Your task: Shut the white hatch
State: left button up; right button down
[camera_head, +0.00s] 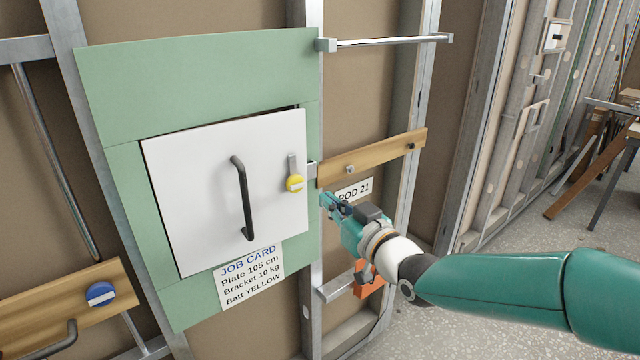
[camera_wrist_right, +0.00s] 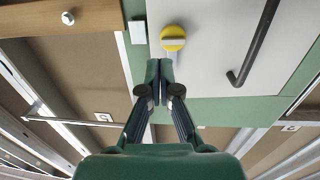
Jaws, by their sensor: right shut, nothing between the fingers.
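The white hatch (camera_head: 205,160) is a square panel in a green board, with a black bar handle (camera_head: 243,200). A thin dark gap shows along its top edge toward the right, so it looks nearly flush but not fully seated. A yellow knob (camera_head: 295,183) with a grey upright lever sits near its right edge, beside a small grey catch (camera_head: 312,170) on the frame. My right gripper (camera_head: 327,200) is shut and empty, just right of the hatch edge, below the catch. In the right wrist view its closed fingertips (camera_wrist_right: 159,66) appear just below the yellow knob (camera_wrist_right: 173,38).
A wooden board (camera_head: 375,157) with a POD 21 label (camera_head: 354,190) lies right of the hatch. A job card (camera_head: 249,276) is under the hatch. A blue knob (camera_head: 100,293) is on a board at lower left. A metal rail (camera_head: 390,41) is above right.

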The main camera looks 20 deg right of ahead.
pick_arm(q)
jog(key=shift+r+p, duration=0.7)
jog(key=shift+r, duration=0.25)
pick_arm(e)
jog(key=x, duration=0.6)
jog(key=shift+w, duration=0.1)
